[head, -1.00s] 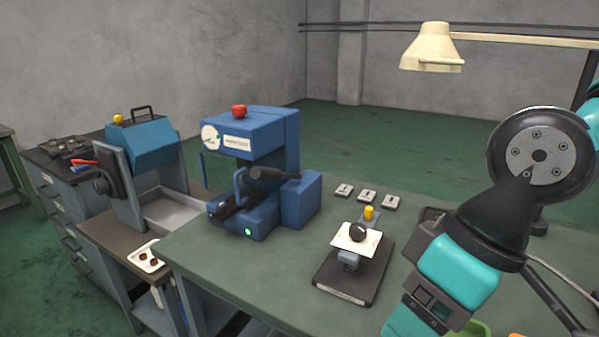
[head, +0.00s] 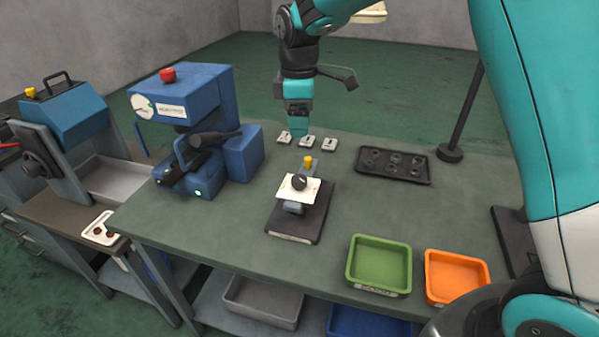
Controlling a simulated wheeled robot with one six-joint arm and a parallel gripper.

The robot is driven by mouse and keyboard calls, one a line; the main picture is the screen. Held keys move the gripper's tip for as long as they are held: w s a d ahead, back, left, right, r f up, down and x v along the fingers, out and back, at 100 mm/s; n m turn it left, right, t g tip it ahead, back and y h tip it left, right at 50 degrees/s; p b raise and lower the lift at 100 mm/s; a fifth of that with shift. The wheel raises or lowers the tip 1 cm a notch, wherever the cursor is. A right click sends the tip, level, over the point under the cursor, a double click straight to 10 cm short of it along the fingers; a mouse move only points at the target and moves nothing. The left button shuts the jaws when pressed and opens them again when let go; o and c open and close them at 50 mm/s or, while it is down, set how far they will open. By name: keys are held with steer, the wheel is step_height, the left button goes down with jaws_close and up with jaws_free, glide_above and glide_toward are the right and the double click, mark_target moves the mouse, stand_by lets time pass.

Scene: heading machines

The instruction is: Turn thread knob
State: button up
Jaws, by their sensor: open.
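A small stand (head: 281,224) with a dark base is on the green workbench. Its tilted white plate (head: 287,190) carries a round black knob (head: 299,183). A small yellow knob (head: 308,160) is behind the plate. I cannot tell by any label which knob is the thread knob. My gripper (head: 304,131) points down from above, behind the stand, apart from both knobs. It is open and seems empty, though its fingertips are small and hard to make out.
A blue machine (head: 207,97) with a red button stands left of the stand. Several small white tags (head: 307,141) lie behind it. A black tray (head: 393,166), green bin (head: 380,264) and orange bin (head: 455,277) are to the right. A lamp post (head: 466,110) rises at the back right.

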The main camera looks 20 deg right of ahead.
mark_target(299, 178)
step_height(299, 178, down, 16)
steer(key=p, duration=0.3)
steer(key=shift+r+p, duration=0.15)
steer(key=shift+p, duration=0.2)
steer(key=shift+c, duration=0.2)
steer(key=c, duration=0.9)
